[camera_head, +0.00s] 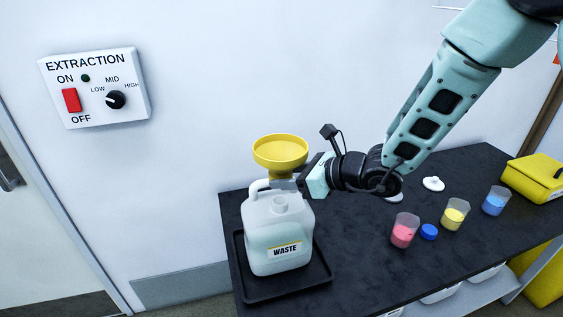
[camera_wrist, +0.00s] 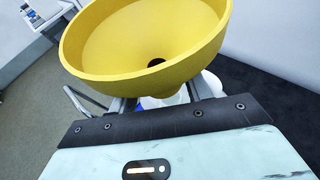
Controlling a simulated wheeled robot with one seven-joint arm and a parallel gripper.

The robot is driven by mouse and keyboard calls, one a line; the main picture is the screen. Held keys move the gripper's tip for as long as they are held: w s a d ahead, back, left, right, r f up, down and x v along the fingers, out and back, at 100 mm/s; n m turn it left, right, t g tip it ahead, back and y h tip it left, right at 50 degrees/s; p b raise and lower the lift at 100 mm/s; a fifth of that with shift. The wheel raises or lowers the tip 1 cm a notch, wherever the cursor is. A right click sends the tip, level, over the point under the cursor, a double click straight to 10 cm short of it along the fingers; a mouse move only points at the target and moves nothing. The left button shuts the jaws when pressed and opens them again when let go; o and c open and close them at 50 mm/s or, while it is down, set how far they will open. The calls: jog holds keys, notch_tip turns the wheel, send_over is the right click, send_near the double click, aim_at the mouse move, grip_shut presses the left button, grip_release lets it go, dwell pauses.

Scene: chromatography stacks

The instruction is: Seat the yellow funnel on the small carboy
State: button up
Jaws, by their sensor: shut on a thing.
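The yellow funnel (camera_head: 280,153) is held upright by my gripper (camera_head: 287,184), which is shut on it below the bowl. The small carboy (camera_head: 277,239) is a white jug with a WASTE label, upright in a black tray (camera_head: 324,273) at the table's left end. Its open neck (camera_head: 280,203) shows below and slightly in front of the funnel in the head view. The funnel appears above the carboy and apart from its neck. In the wrist view the funnel bowl (camera_wrist: 145,35) fills the top and hides most of the carboy; its stem is hidden.
On the dark table (camera_head: 350,245) stand a red-filled beaker (camera_head: 404,231), a yellow-filled beaker (camera_head: 454,215) and a blue-filled beaker (camera_head: 495,201). A blue cap (camera_head: 429,232) and a white lid (camera_head: 433,184) lie nearby. A yellow case (camera_head: 538,178) is at the right. The wall is close behind.

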aim_at(285, 202)
jog(key=shift+w+a+f, duration=0.1)
jog(key=shift+w, duration=0.2)
jog(key=shift+f+b, duration=1.2)
jog(key=shift+f, duration=1.1)
jog(key=shift+b, duration=0.7)
jog(key=shift+f, duration=0.2)
jog(key=shift+s+f+b, duration=0.1)
jog(key=shift+f+b, duration=0.9)
jog(key=shift+b, duration=0.35)
jog(key=shift+f+b, duration=0.5)
jog(key=shift+b, duration=0.25)
jog(key=o, duration=1.1)
